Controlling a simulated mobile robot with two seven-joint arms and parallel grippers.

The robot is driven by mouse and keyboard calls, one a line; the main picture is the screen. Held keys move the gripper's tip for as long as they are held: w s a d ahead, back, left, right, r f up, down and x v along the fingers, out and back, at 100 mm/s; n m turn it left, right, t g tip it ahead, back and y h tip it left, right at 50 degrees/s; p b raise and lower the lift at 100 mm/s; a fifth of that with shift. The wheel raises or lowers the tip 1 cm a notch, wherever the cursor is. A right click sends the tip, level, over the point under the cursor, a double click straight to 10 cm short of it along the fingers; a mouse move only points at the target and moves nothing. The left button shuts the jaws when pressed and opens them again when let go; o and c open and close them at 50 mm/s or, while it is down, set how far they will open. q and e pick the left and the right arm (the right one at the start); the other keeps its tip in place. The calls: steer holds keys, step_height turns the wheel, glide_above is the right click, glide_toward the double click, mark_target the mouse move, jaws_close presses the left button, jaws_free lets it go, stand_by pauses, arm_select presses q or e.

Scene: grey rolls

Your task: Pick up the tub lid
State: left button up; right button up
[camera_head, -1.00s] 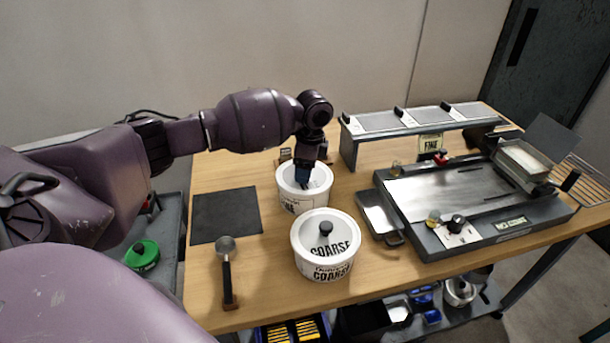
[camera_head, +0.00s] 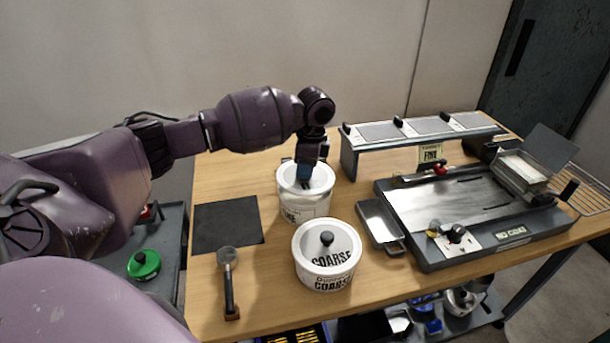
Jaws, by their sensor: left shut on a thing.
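Two white tubs stand on the wooden table. The rear tub (camera_head: 305,207) has a white lid (camera_head: 318,186) on top. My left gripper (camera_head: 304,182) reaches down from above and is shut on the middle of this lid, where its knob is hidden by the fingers. I cannot tell whether the lid is clear of the rim. The front tub (camera_head: 327,277) is marked COARSE and wears its own white lid (camera_head: 307,249) with a black knob. My right gripper is not in view.
A dark mat (camera_head: 228,224) and a black-handled scoop (camera_head: 229,285) lie left of the tubs. A grey tray (camera_head: 379,221) and a flat steel machine (camera_head: 455,207) stand to the right. A raised steel rack (camera_head: 420,130) is behind.

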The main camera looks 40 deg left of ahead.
arm_select(q)
step_height(320, 180, up, 15)
steer(key=p, duration=0.2)
steer(key=f+m+p, duration=0.1)
steer(key=f+m, duration=0.1)
steer(key=f, duration=0.1)
steer(key=s+f+m+p, duration=0.1)
steer(key=f+m, duration=0.1)
steer(key=f, duration=0.2)
steer(key=s+f+m+t+p, duration=0.1)
steer(key=f+m, duration=0.1)
steer(key=f, duration=0.1)
steer(key=shift+s+a+f, duration=0.1)
steer(key=shift+a+f, duration=0.1)
steer(key=shift+a, duration=0.1)
steer(key=m, duration=0.1)
steer(key=w+m, duration=0.1)
steer(key=shift+f+m, duration=0.35)
steer(key=shift+m, duration=0.05)
steer(key=shift+w+d+m+h, duration=0.15)
steer(key=shift+w+m+h, duration=0.2)
steer(key=shift+m, duration=0.55)
steer(key=shift+w+m, duration=0.2)
steer(key=shift+m, duration=0.5)
steer(key=shift+f, duration=0.2)
